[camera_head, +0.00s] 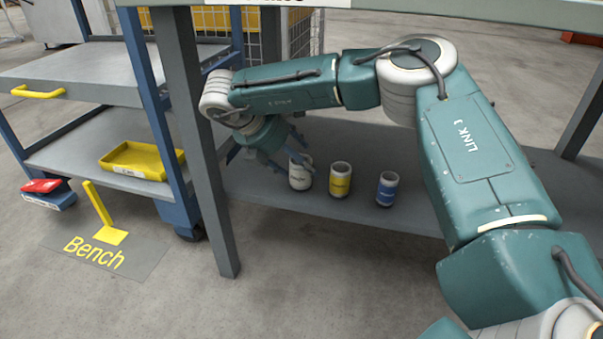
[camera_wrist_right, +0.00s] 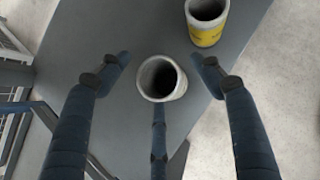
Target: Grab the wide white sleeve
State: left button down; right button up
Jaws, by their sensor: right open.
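The wide white sleeve (camera_head: 300,174) stands upright at the left of a row of three sleeves on the lower shelf. My right gripper (camera_head: 287,158) is at its left side in the head view, partly over it. In the right wrist view the white sleeve (camera_wrist_right: 162,79) shows its open top between the spread blue fingers of my right gripper (camera_wrist_right: 165,85). The fingers are open, and I see no clear contact with the sleeve. A yellow-banded sleeve (camera_head: 340,180) stands just right of it and also shows in the wrist view (camera_wrist_right: 207,22). My left gripper is not in view.
A smaller blue-banded sleeve (camera_head: 387,189) stands farther right on the grey shelf (camera_head: 265,190). A table leg (camera_head: 205,165) rises close to the left, and the bench top is above. A blue cart (camera_head: 80,75) with a yellow tray (camera_head: 140,160) stands at left.

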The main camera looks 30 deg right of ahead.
jog(key=c, duration=1.5)
jog(key=shift+r, duration=0.1)
